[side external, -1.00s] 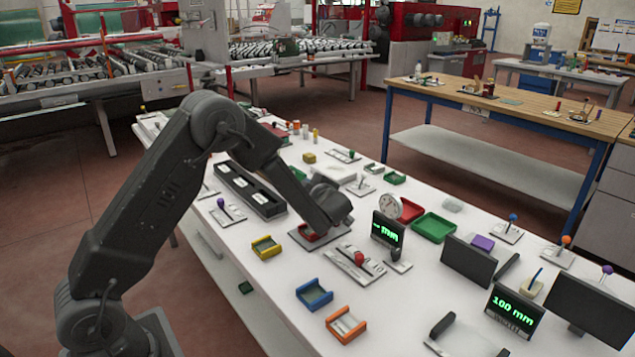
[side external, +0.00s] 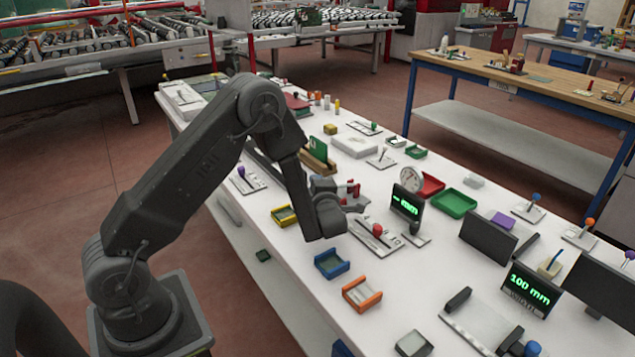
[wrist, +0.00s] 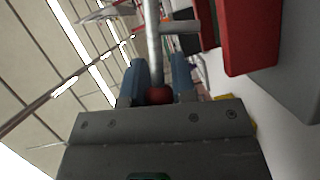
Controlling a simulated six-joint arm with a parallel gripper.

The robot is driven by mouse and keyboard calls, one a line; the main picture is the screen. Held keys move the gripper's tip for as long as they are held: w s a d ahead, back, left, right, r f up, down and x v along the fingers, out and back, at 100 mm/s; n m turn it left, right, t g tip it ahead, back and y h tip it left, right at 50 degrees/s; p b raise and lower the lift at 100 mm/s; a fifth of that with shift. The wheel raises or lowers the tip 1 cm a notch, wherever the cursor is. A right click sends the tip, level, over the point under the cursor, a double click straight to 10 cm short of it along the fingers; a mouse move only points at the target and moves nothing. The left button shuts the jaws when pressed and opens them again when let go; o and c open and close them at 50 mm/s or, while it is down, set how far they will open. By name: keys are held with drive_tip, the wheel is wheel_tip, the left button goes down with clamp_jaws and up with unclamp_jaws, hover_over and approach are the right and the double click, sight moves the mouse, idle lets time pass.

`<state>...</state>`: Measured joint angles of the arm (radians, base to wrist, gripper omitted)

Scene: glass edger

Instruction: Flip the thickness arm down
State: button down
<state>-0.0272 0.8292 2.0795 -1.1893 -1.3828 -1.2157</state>
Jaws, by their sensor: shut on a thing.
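In the wrist view, my gripper (wrist: 159,78) has its two blue-grey fingers on either side of a red knob (wrist: 158,96) at the end of a metal rod (wrist: 152,45), the thickness arm. It is shut on that knob. A red block (wrist: 247,35) stands close to the right of the fingers. In the side external view, my gripper (side external: 332,189) points right at a small device with red parts (side external: 353,188) on a grey base. My gripper partly hides this device, and the rod's tilt cannot be told there.
A display reading "-- mm" (side external: 407,203) and a red-knobbed lever (side external: 378,230) stand right of the device. Yellow (side external: 284,222), blue (side external: 331,272) and orange (side external: 362,305) trays lie nearer. A dial gauge (side external: 411,179) is behind. White table shows between the items.

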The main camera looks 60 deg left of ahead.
drive_tip(key=shift+f, duration=0.15)
drive_tip(key=c, duration=0.9)
unclamp_jaws()
drive_tip(key=shift+c, duration=0.2)
drive_tip(key=v, duration=0.5)
wheel_tip(320, 180, up, 7)
drive_tip(key=shift+s, duration=0.1)
